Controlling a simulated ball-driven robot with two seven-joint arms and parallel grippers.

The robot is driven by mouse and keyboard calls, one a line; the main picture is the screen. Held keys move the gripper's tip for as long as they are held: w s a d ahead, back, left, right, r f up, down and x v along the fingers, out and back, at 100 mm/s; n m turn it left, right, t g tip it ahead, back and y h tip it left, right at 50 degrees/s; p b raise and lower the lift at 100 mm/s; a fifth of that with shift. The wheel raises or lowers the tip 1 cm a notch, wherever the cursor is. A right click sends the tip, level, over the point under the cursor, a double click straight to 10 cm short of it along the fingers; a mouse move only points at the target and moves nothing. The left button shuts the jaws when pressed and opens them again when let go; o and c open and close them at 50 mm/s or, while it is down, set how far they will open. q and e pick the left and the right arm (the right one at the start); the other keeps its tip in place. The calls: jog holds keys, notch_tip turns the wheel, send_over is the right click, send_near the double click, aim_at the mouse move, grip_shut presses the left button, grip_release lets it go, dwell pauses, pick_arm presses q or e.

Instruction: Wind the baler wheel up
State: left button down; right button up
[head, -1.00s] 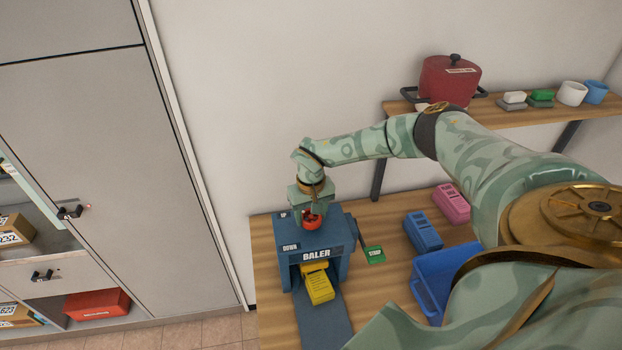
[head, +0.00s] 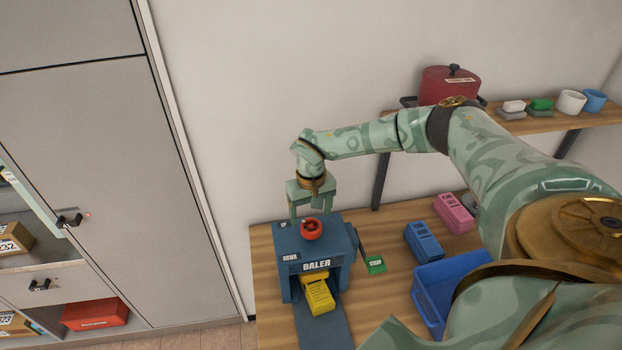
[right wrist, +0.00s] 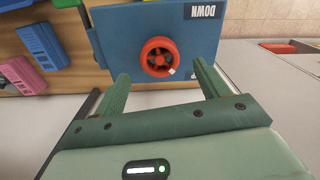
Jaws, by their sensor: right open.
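The blue baler (head: 318,255) stands on the wooden bench, with a DOWN label on its top and a BALER label on its front. Its red wheel (head: 312,229) sits on top and also shows in the right wrist view (right wrist: 159,57). A yellow block (head: 318,295) rests at the baler's front opening. My right gripper (head: 311,212) is open just above and behind the wheel, with nothing between its fingers. In the right wrist view its two fingers (right wrist: 160,80) are spread wide, and the wheel lies beyond the tips. My left gripper is out of view.
A shelf with a red pot (head: 447,86) is behind. A grey cabinet (head: 100,150) stands at left.

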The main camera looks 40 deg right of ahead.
aim_at(311, 225)
notch_tip(311, 225, up, 12)
jog(key=shift+b, duration=0.4)
jog(key=shift+f, duration=0.15)
